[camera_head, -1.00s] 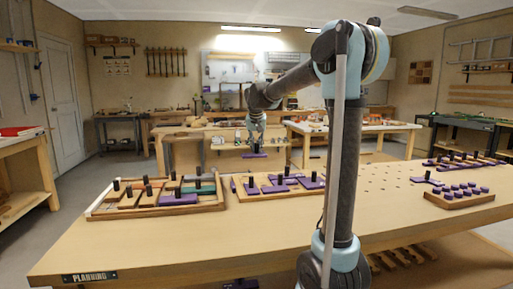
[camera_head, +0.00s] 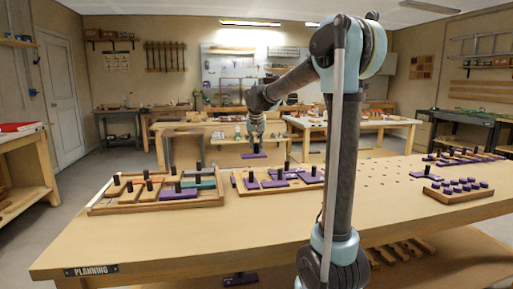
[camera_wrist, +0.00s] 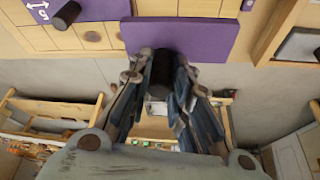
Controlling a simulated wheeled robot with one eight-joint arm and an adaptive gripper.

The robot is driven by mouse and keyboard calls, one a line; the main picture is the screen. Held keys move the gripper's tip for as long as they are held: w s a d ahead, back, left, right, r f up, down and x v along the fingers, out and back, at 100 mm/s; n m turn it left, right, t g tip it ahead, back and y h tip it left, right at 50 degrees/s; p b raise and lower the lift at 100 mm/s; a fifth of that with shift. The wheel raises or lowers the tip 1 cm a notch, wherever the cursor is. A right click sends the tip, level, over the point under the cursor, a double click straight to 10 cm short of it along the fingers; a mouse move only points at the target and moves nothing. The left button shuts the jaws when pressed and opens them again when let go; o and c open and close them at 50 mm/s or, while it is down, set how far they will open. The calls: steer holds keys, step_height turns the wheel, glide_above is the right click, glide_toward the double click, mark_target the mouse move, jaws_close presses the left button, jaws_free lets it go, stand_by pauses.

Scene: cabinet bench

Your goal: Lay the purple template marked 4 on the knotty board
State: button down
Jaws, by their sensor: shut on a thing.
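My gripper (camera_head: 254,143) is shut on the black knob of a purple template (camera_head: 254,156), held in the air beyond the bench's far edge. In the wrist view the fingers (camera_wrist: 160,65) clasp the black knob (camera_wrist: 160,78), and the flat purple template (camera_wrist: 210,38) spans the top middle. No number shows on its visible face. A left tray (camera_head: 105,209) holds wood, orange, teal and purple pieces with black knobs. A middle tray (camera_head: 262,193) holds several purple pieces with black knobs.
The wooden bench (camera_head: 210,230) has bare room at its front and to the right of the middle tray, where small holes show. A block with purple pegs (camera_head: 455,195) stands at the right. My arm hides part of the bench. Another bench (camera_head: 375,128) stands behind.

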mark_target(256, 154)
steer(key=shift+f, duration=3.5)
steer(key=shift+s+f, duration=0.1)
steer(key=shift+f, duration=0.95)
stand_by(0.8)
steer(key=c, duration=1)
jaws_free()
steer(key=shift+r, duration=0.1)
steer(key=shift+r, duration=3.95)
